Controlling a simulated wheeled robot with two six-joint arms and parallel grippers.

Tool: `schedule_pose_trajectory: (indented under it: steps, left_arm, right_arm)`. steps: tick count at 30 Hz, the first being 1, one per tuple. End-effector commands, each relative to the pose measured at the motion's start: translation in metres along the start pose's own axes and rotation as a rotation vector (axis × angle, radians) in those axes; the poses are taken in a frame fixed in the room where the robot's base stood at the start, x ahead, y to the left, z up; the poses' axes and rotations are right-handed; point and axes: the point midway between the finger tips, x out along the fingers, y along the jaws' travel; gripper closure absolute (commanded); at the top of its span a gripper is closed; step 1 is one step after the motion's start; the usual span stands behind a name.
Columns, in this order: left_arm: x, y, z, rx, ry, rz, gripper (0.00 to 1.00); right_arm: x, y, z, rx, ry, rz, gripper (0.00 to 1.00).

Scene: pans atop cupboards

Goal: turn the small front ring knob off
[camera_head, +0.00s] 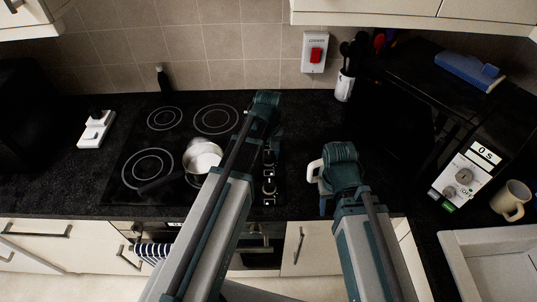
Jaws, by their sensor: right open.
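The black hob (125,190) has a column of control knobs along its right edge. A front knob (268,188) shows, with another knob (268,158) behind it. I cannot tell which ring each serves. A pan (203,155) with a dark handle sits at the hob's front right and hides the ring beneath it. My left gripper (270,125) is over the back end of the knob column; its fingers are too hidden to tell open or shut. My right gripper (338,165) is open, right of the knobs, beside a white mug (313,171) that it partly covers.
A red cooker switch (315,54) is on the tiled wall. A utensil pot (345,86) stands below it. A microwave (466,177), a beige mug (511,200) and a sink (490,240) are at right.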

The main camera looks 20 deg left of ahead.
Motion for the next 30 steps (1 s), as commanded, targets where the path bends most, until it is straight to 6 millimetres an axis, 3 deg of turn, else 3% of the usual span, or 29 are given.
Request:
schedule_pose_trajectory:
  steps: [1, 3, 17, 23, 30]
  left_arm:
    - [0.000, 0.000, 0.000, 0.000, 0.000, 0.000, 0.36]
    - [0.000, 0.000, 0.000, 0.001, 0.000, 0.000, 0.24]
    - [-0.006, 0.000, 0.000, 0.002, 0.000, 0.000, 0.24]
    - [-0.024, 0.000, 0.000, 0.002, 0.000, 0.000, 0.24]
    - [-0.059, 0.000, 0.000, 0.002, 0.000, 0.000, 0.24]
  right_arm:
    - [0.000, 0.000, 0.000, 0.000, 0.000, 0.000, 0.50]
    - [0.000, 0.000, 0.000, 0.000, 0.000, 0.000, 0.50]
    - [-0.006, 0.001, 0.000, 0.000, 0.000, 0.000, 0.50]
    - [-0.024, 0.002, 0.001, 0.000, 0.000, 0.000, 0.50]
    - [-0.059, 0.006, 0.004, -0.001, 0.000, 0.000, 0.50]
